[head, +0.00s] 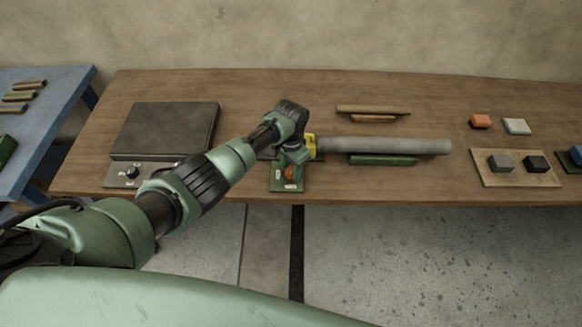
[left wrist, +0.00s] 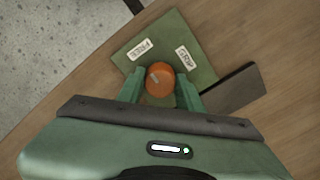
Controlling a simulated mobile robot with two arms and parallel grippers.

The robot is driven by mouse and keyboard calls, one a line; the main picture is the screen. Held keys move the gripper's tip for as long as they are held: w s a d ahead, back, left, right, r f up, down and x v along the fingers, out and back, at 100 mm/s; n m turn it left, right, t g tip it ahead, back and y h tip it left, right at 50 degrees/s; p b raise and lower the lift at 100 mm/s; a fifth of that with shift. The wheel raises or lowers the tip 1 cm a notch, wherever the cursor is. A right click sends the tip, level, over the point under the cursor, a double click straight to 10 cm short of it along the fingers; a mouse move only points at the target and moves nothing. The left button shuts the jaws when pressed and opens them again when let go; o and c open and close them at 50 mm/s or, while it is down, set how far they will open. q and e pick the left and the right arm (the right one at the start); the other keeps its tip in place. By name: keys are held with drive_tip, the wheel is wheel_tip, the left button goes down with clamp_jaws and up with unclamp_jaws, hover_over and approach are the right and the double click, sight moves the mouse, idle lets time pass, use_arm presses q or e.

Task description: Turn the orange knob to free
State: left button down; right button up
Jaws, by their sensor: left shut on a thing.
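The orange knob (head: 289,174) sits on a small green plate (head: 277,184) at the table's front edge. In the left wrist view the knob (left wrist: 161,82) lies between the green fingers of my left gripper (left wrist: 160,92), which is shut on it. The knob's pale mark is on its upper left side, roughly toward the FREE label (left wrist: 139,48). The GRIP label (left wrist: 185,58) is to the right on the plate (left wrist: 160,32). In the head view my left gripper (head: 290,164) reaches down over the knob and partly hides it. My right gripper is not in view.
A long grey roll (head: 390,146) runs right from a yellow part (head: 310,146) beside my gripper. A dark flat box (head: 168,128) and a dial panel (head: 122,175) are at left. A board (head: 516,179) with blocks is at right.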

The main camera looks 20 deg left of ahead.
sight(291, 170)
use_arm(q)
drive_tip(key=shift+w, duration=0.1)
idle(0.4)
drive_tip(key=c, duration=0.9)
unclamp_jaws()
drive_tip(key=shift+c, duration=0.2)
drive_tip(key=shift+r, duration=3.95)
